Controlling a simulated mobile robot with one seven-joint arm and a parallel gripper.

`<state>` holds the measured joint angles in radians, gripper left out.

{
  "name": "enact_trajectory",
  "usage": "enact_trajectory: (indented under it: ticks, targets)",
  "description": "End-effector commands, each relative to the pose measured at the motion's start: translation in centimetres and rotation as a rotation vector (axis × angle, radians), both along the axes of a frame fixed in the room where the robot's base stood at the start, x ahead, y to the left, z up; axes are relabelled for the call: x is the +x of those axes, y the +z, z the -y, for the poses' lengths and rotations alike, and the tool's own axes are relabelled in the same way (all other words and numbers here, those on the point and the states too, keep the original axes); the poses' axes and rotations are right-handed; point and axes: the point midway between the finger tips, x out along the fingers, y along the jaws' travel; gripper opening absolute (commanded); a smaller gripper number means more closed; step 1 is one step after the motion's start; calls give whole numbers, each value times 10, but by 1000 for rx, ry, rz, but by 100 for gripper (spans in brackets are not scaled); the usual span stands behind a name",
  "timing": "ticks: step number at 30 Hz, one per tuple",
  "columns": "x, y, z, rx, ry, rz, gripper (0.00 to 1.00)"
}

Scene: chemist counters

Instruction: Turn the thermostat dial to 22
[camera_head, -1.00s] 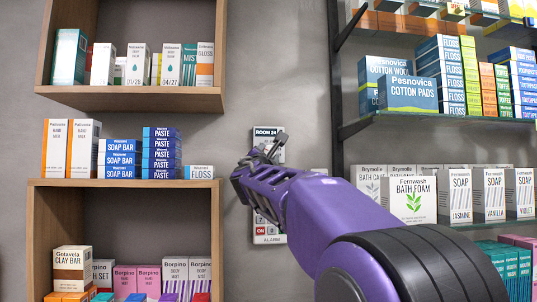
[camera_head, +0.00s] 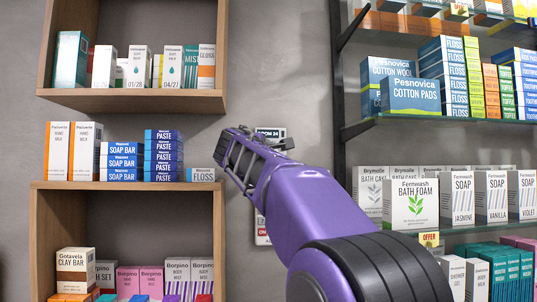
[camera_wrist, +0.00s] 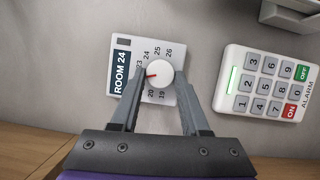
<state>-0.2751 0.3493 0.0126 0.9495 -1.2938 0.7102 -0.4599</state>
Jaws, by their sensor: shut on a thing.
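The thermostat is a pale wall plate with a dark "ROOM 24" label (camera_wrist: 120,73) and a round white dial (camera_wrist: 161,78) with a red pointer. Numbers 19, 20 and 23 to 26 show around the dial. The pointer aims left, between 20 and 23; the numbers there are hidden by a finger. My gripper (camera_wrist: 160,72) has one finger on each side of the dial and is shut on it. In the head view my gripper (camera_head: 248,150) covers most of the thermostat (camera_head: 268,132); only its top label shows.
An alarm keypad (camera_wrist: 264,85) is on the wall right of the thermostat in the wrist view; its edge (camera_head: 262,235) shows below my gripper in the head view. Wooden shelves (camera_head: 135,186) with boxes stand left, glass shelves (camera_head: 440,228) with boxes right.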

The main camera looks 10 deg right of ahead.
Motion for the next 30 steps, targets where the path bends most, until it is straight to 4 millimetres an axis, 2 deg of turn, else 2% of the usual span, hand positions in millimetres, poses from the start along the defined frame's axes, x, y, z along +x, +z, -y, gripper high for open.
enact_trajectory:
  ticks: [7,21,22,27,30]
  targets:
    - [0,2,0,66,0,2,0]
    - [0,2,1,78,-1,3,0]
    - [0,2,1,78,-1,3,47]
    - [0,2,1,77,-1,2,75]
    - [0,2,0,77,-1,2,75]
